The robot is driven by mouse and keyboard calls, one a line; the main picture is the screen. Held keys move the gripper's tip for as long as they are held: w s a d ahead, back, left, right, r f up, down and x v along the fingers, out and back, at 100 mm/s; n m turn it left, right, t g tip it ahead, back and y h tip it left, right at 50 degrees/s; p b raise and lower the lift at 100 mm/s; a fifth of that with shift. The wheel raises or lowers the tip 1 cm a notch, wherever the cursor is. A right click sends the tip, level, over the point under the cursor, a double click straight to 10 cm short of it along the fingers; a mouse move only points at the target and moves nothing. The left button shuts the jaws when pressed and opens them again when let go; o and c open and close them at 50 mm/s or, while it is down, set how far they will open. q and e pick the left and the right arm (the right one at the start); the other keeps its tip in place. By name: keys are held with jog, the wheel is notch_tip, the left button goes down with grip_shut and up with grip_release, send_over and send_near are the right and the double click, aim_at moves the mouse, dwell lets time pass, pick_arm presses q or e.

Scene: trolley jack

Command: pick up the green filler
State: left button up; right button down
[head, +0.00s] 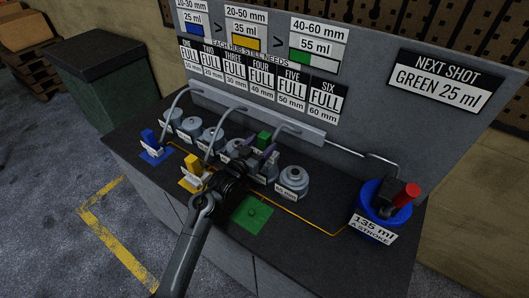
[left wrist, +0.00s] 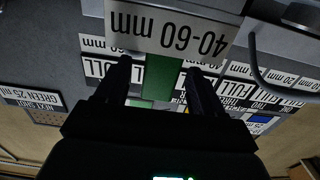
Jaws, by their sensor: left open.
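The green filler (head: 264,138) stands upright among the grey hubs on the bench, partly hidden by my left gripper. In the left wrist view the green filler (left wrist: 159,76) shows as a green block between the two fingers, with a white "40-60 mm" label at it. My left gripper (head: 261,148) is open, its fingers on either side of the filler with a gap showing at each side. The fingers also show in the left wrist view (left wrist: 158,82). A green pad (head: 251,212) lies empty at the bench front. My right gripper is not in view.
A blue filler (head: 150,139) and a yellow filler (head: 193,167) stand to the left on their pads. Several grey hubs (head: 292,179) and bent pipes (head: 222,128) crowd around the gripper. A sign board (head: 345,75) rises behind. A blue pot (head: 372,205) with a red handle stands right.

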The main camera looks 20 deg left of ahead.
pick_arm(q)
jog(key=shift+x, duration=1.2)
jog(key=shift+c, duration=0.3)
jog(key=c, duration=1)
jog(key=shift+r, duration=0.2)
jog(key=shift+c, duration=0.4)
jog(key=shift+s, duration=0.1)
jog(key=shift+r, duration=0.1)
